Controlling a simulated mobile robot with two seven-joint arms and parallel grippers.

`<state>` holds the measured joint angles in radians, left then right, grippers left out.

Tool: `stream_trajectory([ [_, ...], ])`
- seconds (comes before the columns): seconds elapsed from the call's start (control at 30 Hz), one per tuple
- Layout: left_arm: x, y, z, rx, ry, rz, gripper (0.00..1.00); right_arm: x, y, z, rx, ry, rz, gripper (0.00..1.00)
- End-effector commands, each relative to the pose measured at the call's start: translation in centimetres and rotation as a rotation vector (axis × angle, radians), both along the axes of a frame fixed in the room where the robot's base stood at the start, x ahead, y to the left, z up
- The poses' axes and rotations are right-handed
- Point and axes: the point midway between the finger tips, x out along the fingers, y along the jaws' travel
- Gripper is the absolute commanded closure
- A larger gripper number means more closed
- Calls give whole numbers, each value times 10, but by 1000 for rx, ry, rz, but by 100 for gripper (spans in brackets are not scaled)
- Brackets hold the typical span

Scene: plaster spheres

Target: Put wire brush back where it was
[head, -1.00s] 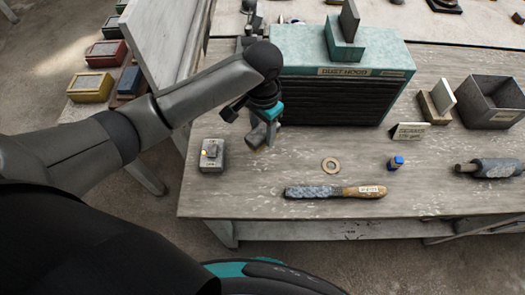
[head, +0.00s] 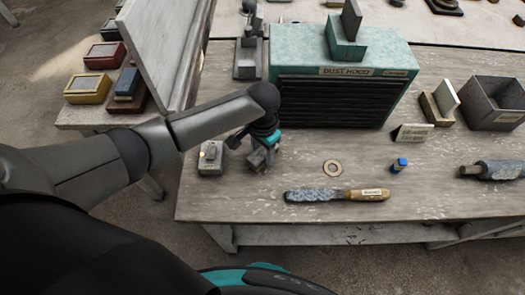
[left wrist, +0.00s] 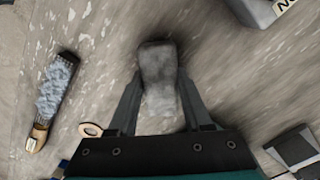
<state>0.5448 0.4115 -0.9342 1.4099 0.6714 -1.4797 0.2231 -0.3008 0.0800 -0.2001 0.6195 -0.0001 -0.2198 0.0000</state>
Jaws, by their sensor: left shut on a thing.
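In the head view the gripper is low over the left part of the bench, between the grey switch box (head: 210,158) and the flat washer (head: 333,168). Whether the brush touches the bench cannot be told. My right gripper is not in view.
A small blue-capped piece (head: 399,165) is right of the washer. The green dust hood (head: 340,85) stands behind the gripper. Bare bench lies between gripper and rasp.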

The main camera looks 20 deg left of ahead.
Motion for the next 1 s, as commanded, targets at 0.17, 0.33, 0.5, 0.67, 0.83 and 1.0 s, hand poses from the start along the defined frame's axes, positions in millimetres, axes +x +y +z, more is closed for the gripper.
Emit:
stream_trajectory([
  [0.17, 0, 0, -3, 0, 0, 0, 42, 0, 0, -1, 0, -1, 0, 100],
  [0.33, 0, 0, -3, 0, 0, 0, 22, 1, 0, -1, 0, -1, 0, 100],
  [0.5, 0, 0, -3, 0, 0, 0, 20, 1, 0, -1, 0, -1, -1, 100],
  [0.67, 0, 0, 1, 0, 0, 0, 20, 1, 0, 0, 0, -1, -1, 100],
  [0.83, 1, -1, 26, -3, -3, 0, 20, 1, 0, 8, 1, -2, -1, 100],
  [1.0, 1, 0, 64, -2, -3, 0, 20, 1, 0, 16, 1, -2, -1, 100],
])
